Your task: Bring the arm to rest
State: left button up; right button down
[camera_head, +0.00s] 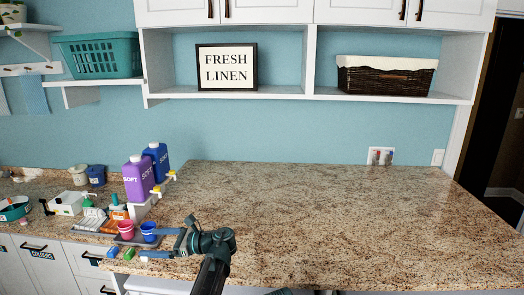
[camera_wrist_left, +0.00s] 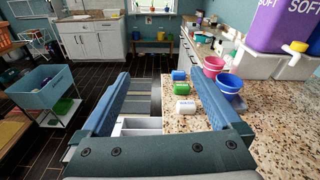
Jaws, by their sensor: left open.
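My left gripper (camera_head: 155,243) is over the front edge of the granite counter, pointing left. It is open, and its two blue fingers stand apart with nothing between them held; they also show in the left wrist view (camera_wrist_left: 161,85). A pink cup (camera_head: 126,229) and a blue cup (camera_head: 148,231) stand close beyond the fingers. In the left wrist view, a white labelled piece (camera_wrist_left: 185,106), a green piece (camera_wrist_left: 181,89) and a blue piece (camera_wrist_left: 179,75) lie on the counter near the right finger. My right gripper is not in view.
A purple bottle (camera_head: 138,178) and a blue bottle (camera_head: 156,160) marked SOFT stand on a white stand behind the cups. The counter (camera_head: 340,220) to the right is bare. Shelves above hold a wicker basket (camera_head: 385,80) and a teal basket (camera_head: 98,56).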

pick_arm(q)
jog(key=s+d+f+n+h+b, duration=0.35)
jog(key=s+d+f+h, duration=0.2)
jog(key=f, duration=0.45)
jog(key=s+d+f+n+h+b, duration=0.2)
jog(key=s+d+f+n+h, duration=0.2)
jog(key=s+d+f, duration=0.45)
jog(key=s+d+f+n+g+h+b, duration=0.1)
jog(key=s+d+f+n+h+b, duration=0.2)
jog(key=s+d+f+n+h, duration=0.3)
jog(key=s+d+f, duration=0.3)
jog(key=d+f, duration=0.1)
jog(key=d, duration=0.2)
jog(key=shift+s+d+g, duration=0.2)
jog(key=shift+s+g, duration=0.05)
jog(key=shift+g, duration=0.05)
jog(key=shift+n, duration=0.25)
